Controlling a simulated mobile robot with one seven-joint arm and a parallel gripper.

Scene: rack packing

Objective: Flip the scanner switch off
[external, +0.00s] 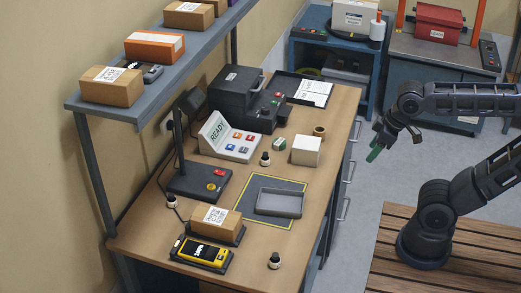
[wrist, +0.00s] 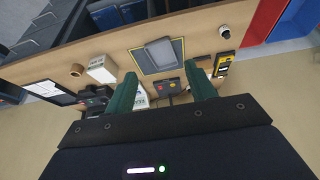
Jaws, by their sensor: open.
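A black stand with a tall post and a hooded head, seemingly the scanner (external: 190,183), stands on the left side of the workbench. Its base carries a red switch (external: 219,173) and a yellow round button (external: 211,186). In the wrist view the base (wrist: 175,88) shows small and far off between the fingers. I cannot tell the switch's position. My gripper (external: 378,146) is open and empty, with green fingers. It hangs in the air to the right of the bench, well apart from the scanner. It also shows in the wrist view (wrist: 164,88).
The workbench (external: 180,219) holds a READY panel (external: 229,138), a black printer (external: 240,95), a white box (external: 306,150), a grey tray (external: 279,202), a carton (external: 215,218) and a yellow handheld device (external: 203,252). A shelf (external: 140,92) with boxes overhangs the back. Space between arm and bench is clear.

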